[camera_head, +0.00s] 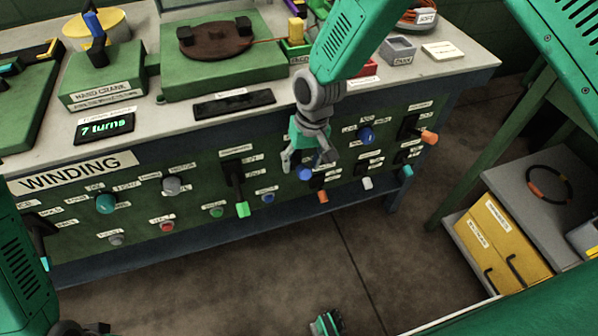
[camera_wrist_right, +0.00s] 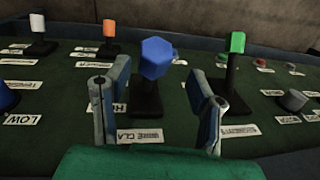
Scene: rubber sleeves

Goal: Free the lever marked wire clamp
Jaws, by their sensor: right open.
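The wire clamp lever has a blue six-sided knob (camera_wrist_right: 156,57) on a dark stem. Its label, partly cut off by my gripper, reads "WIRE CLA" (camera_wrist_right: 141,137) in the right wrist view. In the head view the blue knob (camera_head: 304,174) shows just below my right gripper (camera_head: 309,161). My right gripper is open, with one finger on each side of the lever in the right wrist view. I see no clear grip on the knob; whether a finger touches it I cannot tell. My left arm shows at the lower left edge; its fingers are out of view.
Close by on the green panel are a green-tipped lever (camera_head: 242,208), an orange-tipped lever (camera_head: 322,196), a white-tipped lever (camera_head: 367,183) and a blue knob (camera_head: 366,134). A hand crank (camera_head: 97,56) and a brown disc (camera_head: 215,40) stand on the bench top.

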